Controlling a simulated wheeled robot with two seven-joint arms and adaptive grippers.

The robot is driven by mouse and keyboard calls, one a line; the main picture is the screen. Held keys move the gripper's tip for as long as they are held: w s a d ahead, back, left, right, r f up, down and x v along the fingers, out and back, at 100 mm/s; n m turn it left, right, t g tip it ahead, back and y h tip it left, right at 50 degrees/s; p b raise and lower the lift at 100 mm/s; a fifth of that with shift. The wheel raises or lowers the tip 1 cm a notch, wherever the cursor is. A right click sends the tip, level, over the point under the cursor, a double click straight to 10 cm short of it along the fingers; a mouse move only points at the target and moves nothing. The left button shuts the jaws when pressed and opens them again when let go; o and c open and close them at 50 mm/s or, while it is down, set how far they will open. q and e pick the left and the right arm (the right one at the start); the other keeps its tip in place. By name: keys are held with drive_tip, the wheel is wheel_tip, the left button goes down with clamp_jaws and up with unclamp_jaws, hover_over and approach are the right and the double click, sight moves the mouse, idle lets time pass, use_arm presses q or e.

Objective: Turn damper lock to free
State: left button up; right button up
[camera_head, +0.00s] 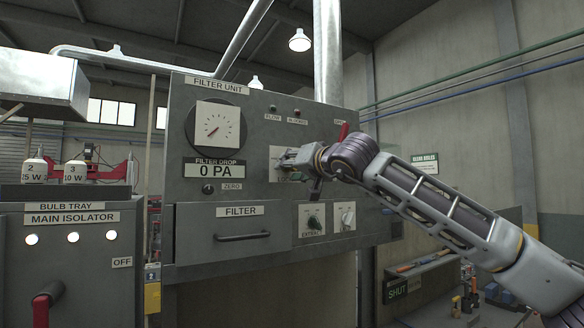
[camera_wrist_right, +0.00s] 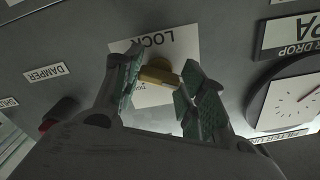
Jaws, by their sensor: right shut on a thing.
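The damper lock is a brass knob (camera_wrist_right: 158,76) on a pale plate (camera_wrist_right: 183,42) marked LOCK, which reads upside down in the right wrist view. In the head view the plate (camera_head: 275,152) is on the front of the grey filter unit, right of the gauge. My right gripper (camera_head: 290,160) reaches it from the right and covers most of the plate and the knob. In the wrist view its green-padded fingers (camera_wrist_right: 160,80) are shut on the brass knob, one on each side. The rest of the plate's lettering is mostly hidden. My left gripper is not in view.
A red handle (camera_head: 342,132) is at the panel's upper right, close to my right wrist. A DAMPER label (camera_wrist_right: 46,72) is beside the plate. Below are the EXTRACT switch (camera_head: 314,222), another switch (camera_head: 347,217) and the FILTER drawer handle (camera_head: 243,237).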

drive_tip(key=shift+f, duration=0.25)
drive_tip(key=o, duration=1)
drive_tip(key=shift+r, duration=0.15)
drive_tip(key=shift+o, duration=0.2)
drive_tip(key=shift+s+d, duration=0.1)
drive_tip(key=v, duration=1.1)
drive_tip(key=shift+s, duration=0.3)
drive_tip(key=shift+d, duration=0.1)
